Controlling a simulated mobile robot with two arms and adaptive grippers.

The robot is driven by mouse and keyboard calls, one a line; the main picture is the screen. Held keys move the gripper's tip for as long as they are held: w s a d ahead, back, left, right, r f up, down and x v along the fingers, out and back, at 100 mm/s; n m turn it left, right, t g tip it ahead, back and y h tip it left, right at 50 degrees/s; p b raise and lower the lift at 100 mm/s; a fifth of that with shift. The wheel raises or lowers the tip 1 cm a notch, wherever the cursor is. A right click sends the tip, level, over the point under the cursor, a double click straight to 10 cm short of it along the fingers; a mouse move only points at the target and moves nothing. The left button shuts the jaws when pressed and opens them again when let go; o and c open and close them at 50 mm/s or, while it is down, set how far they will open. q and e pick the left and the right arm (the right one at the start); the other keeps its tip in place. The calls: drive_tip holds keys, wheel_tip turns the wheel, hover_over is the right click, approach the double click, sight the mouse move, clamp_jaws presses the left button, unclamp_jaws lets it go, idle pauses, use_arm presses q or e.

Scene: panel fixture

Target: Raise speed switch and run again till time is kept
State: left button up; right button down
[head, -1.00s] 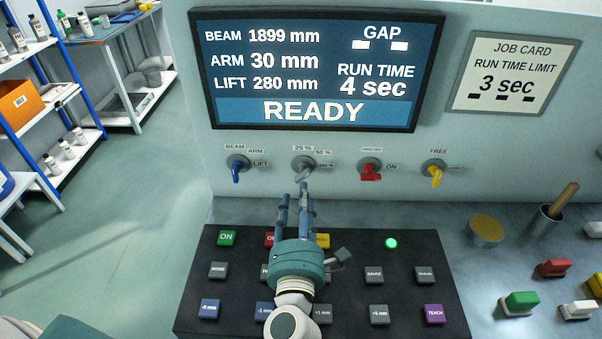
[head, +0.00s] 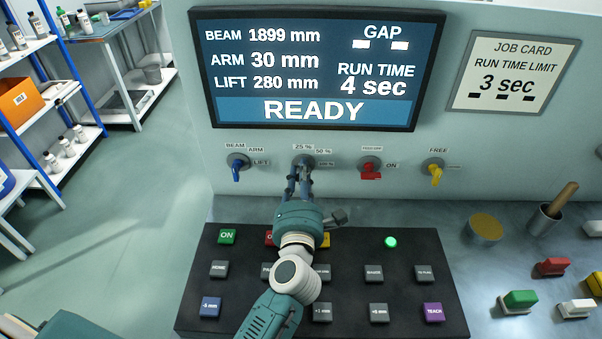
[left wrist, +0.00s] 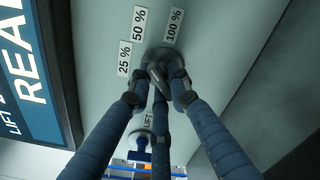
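The speed switch (head: 303,161) is a grey knob on the panel under the screen, with labels 25 %, 50 % and 100 %. My left gripper (head: 299,181) is at it, its fingers drawn in around the handle. The left wrist view shows the fingertips (left wrist: 162,76) closed together against the switch base (left wrist: 165,55). They hide the handle, so I cannot tell its setting. The screen (head: 316,70) reads READY, run time 4 sec, beam 1899 mm, arm 30 mm, lift 280 mm. The job card (head: 513,75) gives a run time limit of 3 sec. My right gripper is not in view.
A blue switch (head: 237,166) is left of the speed switch; a red switch (head: 371,169) and yellow switch (head: 434,170) are right of it. Below is the black button box (head: 345,255) with a green ON button (head: 227,236) and lit green lamp (head: 391,243). My left arm covers some buttons.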

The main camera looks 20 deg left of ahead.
use_arm(q)
clamp_jaws()
drive_tip(key=shift+r+m+p, duration=0.1)
drive_tip(key=shift+m+p, duration=0.2)
drive_tip(key=shift+p, duration=0.2)
drive_tip(key=m+p, duration=0.1)
drive_tip(key=p, duration=0.1)
drive_tip(key=m+p, duration=0.4)
drive_tip(key=shift+r+p, duration=0.25)
drive_tip(key=shift+p, duration=0.15)
drive_tip(key=shift+d+f+m+p, duration=0.1)
drive_tip(key=shift+f+m+p, duration=0.05)
drive_tip(key=shift+m+p, duration=1.5)
drive_tip(key=o, duration=0.7)
unclamp_jaws()
drive_tip(key=shift+o, duration=0.2)
drive_tip(key=shift+f, duration=0.1)
